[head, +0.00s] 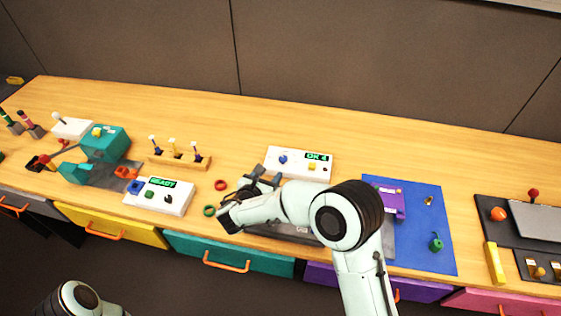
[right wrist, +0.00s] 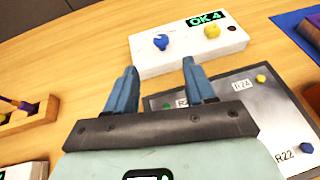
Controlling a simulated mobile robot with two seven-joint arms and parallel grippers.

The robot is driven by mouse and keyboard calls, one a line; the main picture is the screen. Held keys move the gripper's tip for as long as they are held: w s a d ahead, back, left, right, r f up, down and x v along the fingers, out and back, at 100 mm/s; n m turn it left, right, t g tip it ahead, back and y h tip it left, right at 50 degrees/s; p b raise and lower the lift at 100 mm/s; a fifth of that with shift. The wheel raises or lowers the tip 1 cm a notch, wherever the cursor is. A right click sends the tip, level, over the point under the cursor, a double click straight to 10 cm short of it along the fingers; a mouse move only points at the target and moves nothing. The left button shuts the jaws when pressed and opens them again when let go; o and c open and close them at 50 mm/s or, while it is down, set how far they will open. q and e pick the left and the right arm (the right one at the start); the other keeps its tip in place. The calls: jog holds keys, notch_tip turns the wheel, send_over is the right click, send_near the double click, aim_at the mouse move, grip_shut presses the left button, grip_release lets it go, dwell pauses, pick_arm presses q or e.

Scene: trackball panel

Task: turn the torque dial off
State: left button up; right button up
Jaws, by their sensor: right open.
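A white box (head: 298,172) at the middle of the table carries a blue knob (head: 283,159), a yellow knob (head: 311,166) and a green-lit display reading OK 4. No label tells me which knob is the torque dial. In the right wrist view the box (right wrist: 190,57) lies just beyond my fingers, with the blue knob (right wrist: 161,41) and yellow knob (right wrist: 211,31) on top. My right gripper (right wrist: 160,65) is open and empty, its blue fingers apart, pointing at the box's near side. In the head view the right gripper (head: 265,178) is partly hidden by its wrist. My left gripper is out of view.
A grey panel with labels R24 and R22 (right wrist: 235,120) lies right of my fingers. A second white box reading READY (head: 160,196) stands to the left. The table's back is clear.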

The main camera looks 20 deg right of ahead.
aim_at(283, 158)
jog(key=p+x, duration=0.1)
jog(key=x, duration=1)
jog(key=shift+f, duration=0.1)
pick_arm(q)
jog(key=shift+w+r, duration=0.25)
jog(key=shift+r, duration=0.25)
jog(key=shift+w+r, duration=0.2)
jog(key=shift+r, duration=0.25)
pick_arm(e)
jog(key=c, duration=1)
